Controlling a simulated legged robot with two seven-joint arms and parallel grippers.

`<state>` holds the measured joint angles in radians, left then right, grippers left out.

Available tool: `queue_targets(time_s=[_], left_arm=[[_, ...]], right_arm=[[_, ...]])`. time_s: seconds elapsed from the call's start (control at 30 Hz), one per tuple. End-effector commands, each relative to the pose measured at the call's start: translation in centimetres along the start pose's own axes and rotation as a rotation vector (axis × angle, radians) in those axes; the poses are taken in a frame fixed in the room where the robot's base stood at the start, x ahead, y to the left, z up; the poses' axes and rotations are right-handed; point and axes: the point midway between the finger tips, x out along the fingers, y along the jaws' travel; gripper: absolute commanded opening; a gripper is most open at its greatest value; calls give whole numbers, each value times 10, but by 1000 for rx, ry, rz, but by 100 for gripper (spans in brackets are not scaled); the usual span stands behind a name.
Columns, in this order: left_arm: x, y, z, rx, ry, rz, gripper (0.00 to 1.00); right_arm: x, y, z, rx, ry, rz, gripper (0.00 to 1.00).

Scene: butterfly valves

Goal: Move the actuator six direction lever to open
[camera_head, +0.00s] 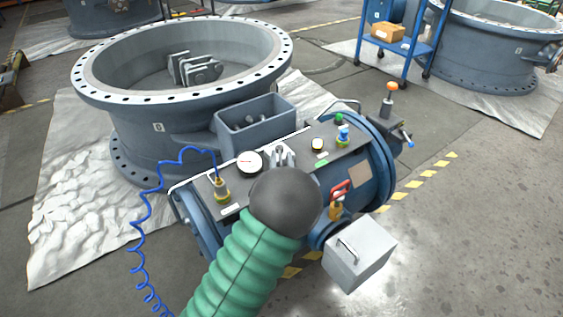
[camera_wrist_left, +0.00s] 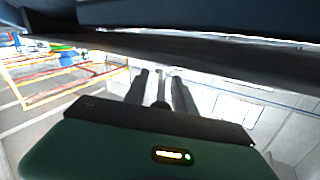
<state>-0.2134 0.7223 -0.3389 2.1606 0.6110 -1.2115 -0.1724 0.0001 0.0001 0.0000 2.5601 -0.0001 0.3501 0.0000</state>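The blue-grey actuator (camera_head: 352,150) lies in front of the large flanged valve. Its top panel carries a white gauge (camera_head: 249,161), small coloured knobs and fittings. A red handle (camera_head: 341,187) sits on its near side, and an orange-topped post (camera_head: 390,98) rises at its right end. I cannot tell which part is the direction lever. My left arm's dark rounded end covers the middle of the actuator's near side and hides most of the gripper in the head view. In the left wrist view the two dark fingers of my left gripper (camera_wrist_left: 161,90) are apart, below a dark edge. My right gripper is out of view.
The big round valve body (camera_head: 150,135) stands behind on a white sheet (camera_head: 75,215). A blue coiled hose (camera_head: 136,240) hangs at the left. A grey box (camera_head: 360,255) juts out at the front right. A blue cart (camera_head: 400,50) stands farther back. The floor at right is clear.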

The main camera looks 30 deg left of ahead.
Motion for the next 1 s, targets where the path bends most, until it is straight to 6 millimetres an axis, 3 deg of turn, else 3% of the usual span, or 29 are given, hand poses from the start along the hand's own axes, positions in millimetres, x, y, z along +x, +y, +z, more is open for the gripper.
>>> queue_targets(time_s=[0.33,0.6,1.0], left_arm=[[9,0,-1,1,-1,1,32],[9,0,0,0,-1,1,0],[8,0,0,1,-1,1,0]], right_arm=[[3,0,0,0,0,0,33],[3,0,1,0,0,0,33],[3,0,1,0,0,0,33]])
